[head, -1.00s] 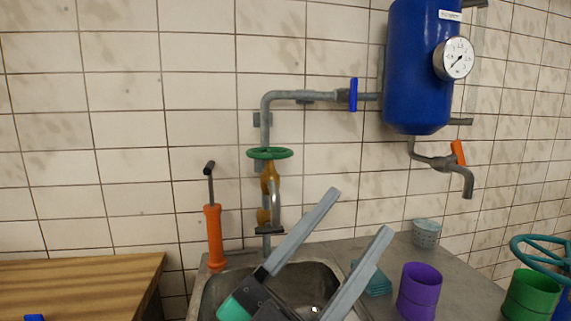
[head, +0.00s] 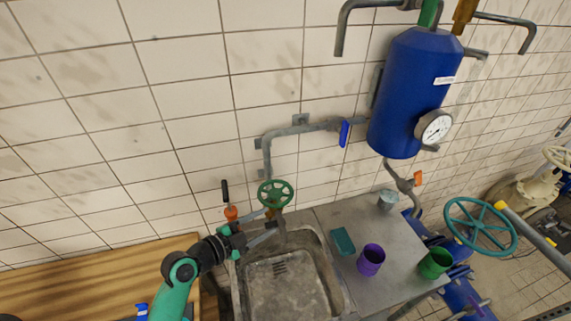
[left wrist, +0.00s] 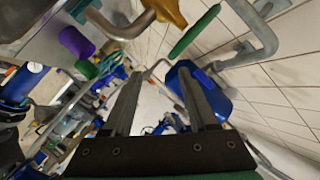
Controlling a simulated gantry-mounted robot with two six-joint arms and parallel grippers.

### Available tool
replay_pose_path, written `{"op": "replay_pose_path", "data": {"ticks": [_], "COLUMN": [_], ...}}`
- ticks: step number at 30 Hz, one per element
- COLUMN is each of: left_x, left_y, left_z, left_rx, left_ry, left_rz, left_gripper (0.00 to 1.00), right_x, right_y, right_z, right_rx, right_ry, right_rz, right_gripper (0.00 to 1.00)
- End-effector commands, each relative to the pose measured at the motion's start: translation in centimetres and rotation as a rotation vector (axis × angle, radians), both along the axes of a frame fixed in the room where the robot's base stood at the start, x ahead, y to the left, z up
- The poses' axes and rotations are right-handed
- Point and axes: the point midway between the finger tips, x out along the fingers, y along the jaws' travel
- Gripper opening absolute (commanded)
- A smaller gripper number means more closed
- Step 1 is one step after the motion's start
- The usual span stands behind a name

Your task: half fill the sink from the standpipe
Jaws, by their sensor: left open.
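The grey metal sink (head: 318,258) is set in the counter; its bare bottom and drain show, with no water visible. The standpipe stands behind its back left edge, with a green handwheel (head: 276,193) on top and a brass valve body (left wrist: 166,12) seen in the left wrist view. My left gripper (head: 270,233) is open and empty over the sink's back left corner, below the handwheel in the head view. In the left wrist view its fingers (left wrist: 160,72) point toward the area beside the green handwheel (left wrist: 194,34), apart from it. My right gripper is not seen.
A teal tray (head: 343,241), purple cup (head: 371,260) and green cup (head: 435,263) are right of the sink. A blue tank (head: 415,95) hangs above; a wooden worktop (head: 90,285) lies left.

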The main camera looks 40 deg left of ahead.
Motion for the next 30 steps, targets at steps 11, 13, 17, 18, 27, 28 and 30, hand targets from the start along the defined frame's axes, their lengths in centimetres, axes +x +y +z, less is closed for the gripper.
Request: {"op": "replay_pose_path", "data": {"ticks": [11, 13, 17, 18, 27, 28, 30], "left_x": [-0.5, 0.1, 2.4, 3.3, 8.9, 9.3, 9.9], "left_y": [1.5, 1.5, 1.4, 1.4, 1.3, 1.3, 1.3], "left_z": [2.1, 1.7, 0.9, 1.1, -0.5, -0.7, -0.8], "left_rx": [-0.007, -0.006, -0.005, -0.007, -0.008, -0.007, -0.007], "left_ry": [0.012, 0.012, 0.011, 0.014, 0.012, 0.013, 0.012], "left_rz": [0.037, 0.037, 0.035, 0.034, 0.036, 0.037, 0.036], "left_gripper": [0.59, 0.59, 0.59, 0.59, 0.59, 0.59, 0.59], "right_x": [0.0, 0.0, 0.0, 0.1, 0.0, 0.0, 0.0], "right_y": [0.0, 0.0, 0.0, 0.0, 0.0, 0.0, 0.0], "right_z": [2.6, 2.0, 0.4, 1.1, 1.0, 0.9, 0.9], "right_rx": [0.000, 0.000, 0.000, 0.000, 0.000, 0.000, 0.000], "right_ry": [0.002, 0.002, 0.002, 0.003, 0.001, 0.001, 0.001], "right_rz": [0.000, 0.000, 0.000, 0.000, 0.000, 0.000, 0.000], "right_gripper": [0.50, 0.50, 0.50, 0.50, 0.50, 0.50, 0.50]}}
